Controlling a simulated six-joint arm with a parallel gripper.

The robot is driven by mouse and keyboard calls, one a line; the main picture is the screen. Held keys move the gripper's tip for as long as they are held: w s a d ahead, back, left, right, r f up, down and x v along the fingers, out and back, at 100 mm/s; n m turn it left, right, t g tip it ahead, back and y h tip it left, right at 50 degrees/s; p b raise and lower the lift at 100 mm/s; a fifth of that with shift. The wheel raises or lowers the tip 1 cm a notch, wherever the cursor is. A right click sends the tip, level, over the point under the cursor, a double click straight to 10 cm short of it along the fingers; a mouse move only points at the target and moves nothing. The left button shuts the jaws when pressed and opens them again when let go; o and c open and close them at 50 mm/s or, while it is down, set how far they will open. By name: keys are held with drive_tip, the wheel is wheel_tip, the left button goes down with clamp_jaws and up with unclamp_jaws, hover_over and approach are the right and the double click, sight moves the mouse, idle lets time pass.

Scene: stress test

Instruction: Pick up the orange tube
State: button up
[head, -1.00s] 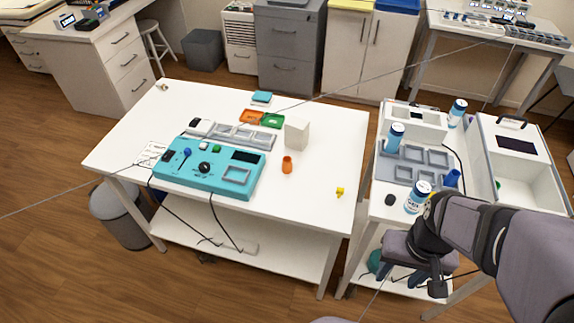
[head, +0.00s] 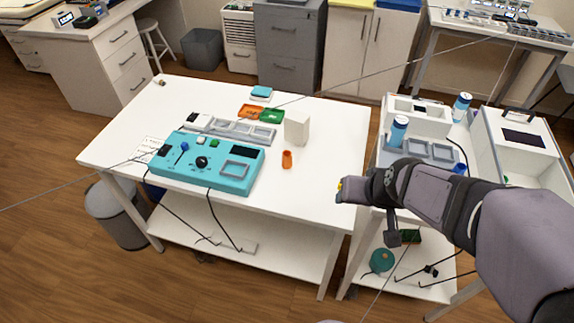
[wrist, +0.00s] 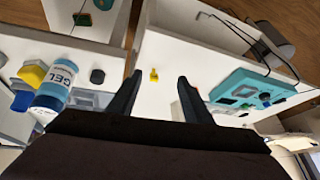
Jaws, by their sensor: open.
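The orange tube (head: 287,159) stands upright on the white table, in front of a pale block. My gripper (head: 350,189) is right of the tube and apart from it, over the table's right side; the head view does not show its fingers clearly. In the wrist view, my gripper (wrist: 159,78) shows two dark fingers spread apart with nothing held. A small reddish-orange patch (wrist: 197,91) shows beside the right finger; it may be the tube, mostly hidden by that finger.
A small yellow object (wrist: 154,74) lies on the table, between the fingers in the wrist view. A teal control panel (head: 205,163) stands left of the tube. The pale block (head: 297,128) is close behind it. The table front is clear. Blue-and-white bottles (head: 398,131) stand on the right bench.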

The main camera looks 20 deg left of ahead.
sight(287, 151)
drive_tip(key=w+a+r+t+b, duration=0.1)
drive_tip(key=w+a+t+b, duration=0.25)
drive_tip(key=a, duration=0.35)
drive_tip(key=w+a+t+y+b, duration=0.1)
drive_tip(key=w+a+t+b, duration=0.1)
drive_tip(key=a+t+b, duration=0.3)
drive_tip(key=w+a+r+t+b, duration=0.1)
drive_tip(key=w+a+t, duration=0.2)
drive_tip(key=a, duration=0.5)
drive_tip(key=f, duration=1.2)
drive_tip(key=shift+d+p, duration=0.2)
drive_tip(key=shift+p, duration=0.15)
drive_tip(key=shift+p+x, duration=0.8)
drive_tip(key=shift+x, duration=2.9)
drive_tip(key=shift+d+r, duration=0.1)
drive_tip(key=shift+d, duration=0.05)
drive_tip(key=shift+c, duration=0.3)
drive_tip(key=c, duration=1)
drive_tip(key=shift+c, duration=0.2)
drive_tip(key=shift+r, duration=0.1)
